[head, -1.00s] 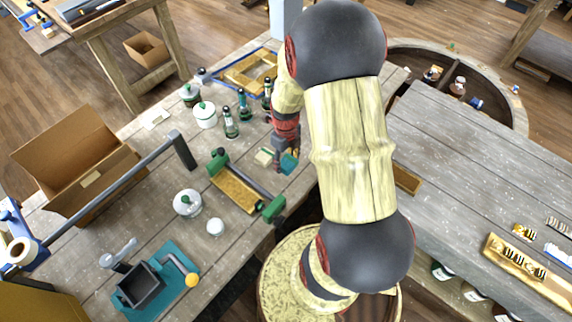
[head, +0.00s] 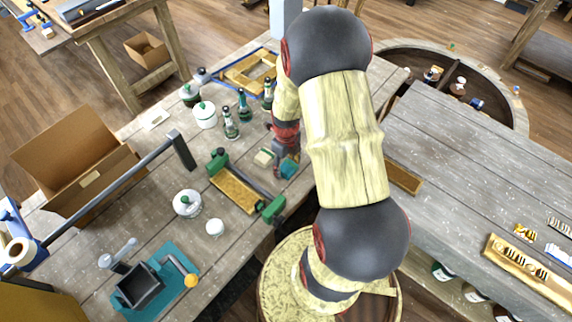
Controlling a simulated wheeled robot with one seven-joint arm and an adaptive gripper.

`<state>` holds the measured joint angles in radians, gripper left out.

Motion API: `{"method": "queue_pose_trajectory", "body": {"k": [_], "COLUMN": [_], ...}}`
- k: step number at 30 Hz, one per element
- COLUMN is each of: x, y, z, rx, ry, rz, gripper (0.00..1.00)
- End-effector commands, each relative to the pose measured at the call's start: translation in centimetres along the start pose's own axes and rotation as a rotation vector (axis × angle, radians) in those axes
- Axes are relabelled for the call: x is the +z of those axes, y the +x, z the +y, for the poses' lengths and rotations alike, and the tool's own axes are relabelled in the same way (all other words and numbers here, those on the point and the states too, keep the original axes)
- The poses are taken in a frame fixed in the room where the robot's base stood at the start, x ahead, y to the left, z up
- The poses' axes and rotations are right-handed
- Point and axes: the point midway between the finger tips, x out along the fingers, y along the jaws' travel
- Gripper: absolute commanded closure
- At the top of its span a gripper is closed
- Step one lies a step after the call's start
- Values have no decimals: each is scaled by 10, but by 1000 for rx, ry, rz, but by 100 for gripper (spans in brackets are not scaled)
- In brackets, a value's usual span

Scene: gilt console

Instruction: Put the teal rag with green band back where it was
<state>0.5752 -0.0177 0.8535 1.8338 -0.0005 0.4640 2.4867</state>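The teal rag (head: 289,170) shows as a small teal patch on the grey plank workbench, right of the green-ended roller frame. Its green band cannot be made out at this size. My gripper (head: 286,161) points down right at the rag and covers part of it. Its fingertips are too small and too hidden to tell whether they are open or closed on the rag. A small pale cream-and-green block or cloth (head: 264,158) lies just left of my gripper.
A cardboard box (head: 78,165) is at the left. A second grey table (head: 480,180) is mostly bare at the right.

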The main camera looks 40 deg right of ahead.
Motion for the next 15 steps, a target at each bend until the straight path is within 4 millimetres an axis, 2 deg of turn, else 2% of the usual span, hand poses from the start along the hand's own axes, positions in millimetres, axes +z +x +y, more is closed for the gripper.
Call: {"method": "queue_pose_trajectory", "body": {"k": [3, 11, 15], "x": [0, 0, 0], "y": [0, 0, -6], "z": [0, 0, 0], "rx": [0, 0, -1], "ry": [0, 0, 0], "rz": [0, 0, -1], "gripper": [31, 31, 31]}}
